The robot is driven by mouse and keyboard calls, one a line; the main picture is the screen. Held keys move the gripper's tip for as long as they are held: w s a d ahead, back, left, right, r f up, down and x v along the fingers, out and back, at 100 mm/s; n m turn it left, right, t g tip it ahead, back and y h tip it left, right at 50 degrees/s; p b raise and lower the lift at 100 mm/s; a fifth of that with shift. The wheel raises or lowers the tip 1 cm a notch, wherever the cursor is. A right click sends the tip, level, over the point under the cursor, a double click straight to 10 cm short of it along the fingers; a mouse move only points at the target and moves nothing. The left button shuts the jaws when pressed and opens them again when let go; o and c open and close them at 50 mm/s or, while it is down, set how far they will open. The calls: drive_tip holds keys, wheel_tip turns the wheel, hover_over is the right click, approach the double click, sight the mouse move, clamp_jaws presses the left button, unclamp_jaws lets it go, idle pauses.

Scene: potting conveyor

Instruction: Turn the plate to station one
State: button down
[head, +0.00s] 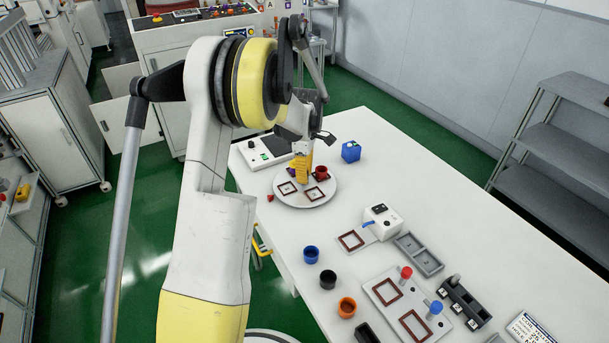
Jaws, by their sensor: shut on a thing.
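The round white plate (291,203) lies on the left part of the white table, with brown square frames on its near side. A dark red cup (322,173) stands on its right side. A small purple thing (291,171) shows at its far left. My gripper (303,178) points down over the far half of the plate. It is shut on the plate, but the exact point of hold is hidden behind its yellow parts. No station marking can be read from here.
A control box (262,152) stands behind the plate, and a blue block (351,152) is at its right. Blue (311,254), black (328,279) and orange (347,307) cups stand along the near edge. A white device (383,220) and grey tray (419,254) are further right.

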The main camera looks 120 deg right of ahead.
drive_tip(key=c, duration=1.2)
unclamp_jaws()
wheel_tip(320, 180, up, 12)
